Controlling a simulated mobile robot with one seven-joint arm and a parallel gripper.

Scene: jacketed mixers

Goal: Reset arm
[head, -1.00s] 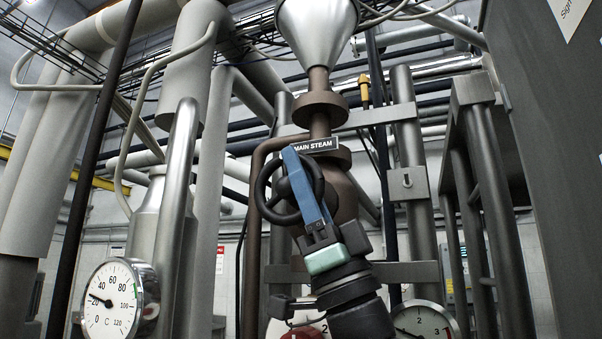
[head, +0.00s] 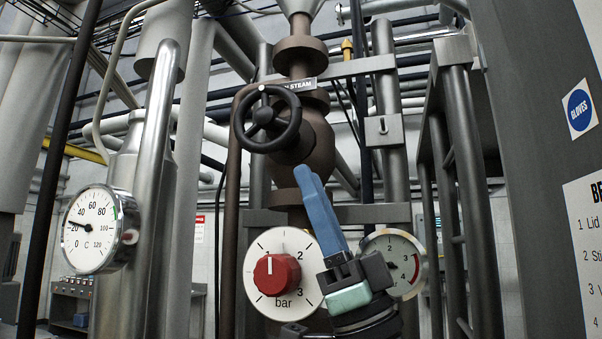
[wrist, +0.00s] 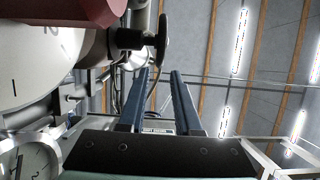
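My gripper (head: 304,172) points up and slightly left in the head view, with its blue fingers seen nearly edge-on. The fingertips lie below the black handwheel (head: 267,118) in the picture, in front of the brown steam pipe. In the wrist view my gripper (wrist: 160,72) shows two blue fingers apart with nothing between them. The red knob (head: 277,274) on its white bar dial (head: 262,296) is left of the fingers. The knob also shows large at the wrist view's top left (wrist: 85,12).
A temperature gauge (head: 90,230) is at the left and a pressure gauge (head: 393,262) stands right of my gripper. Pipes and a steel frame fill the background. A dark panel (head: 520,150) with a blue gloves sign (head: 579,108) closes the right side.

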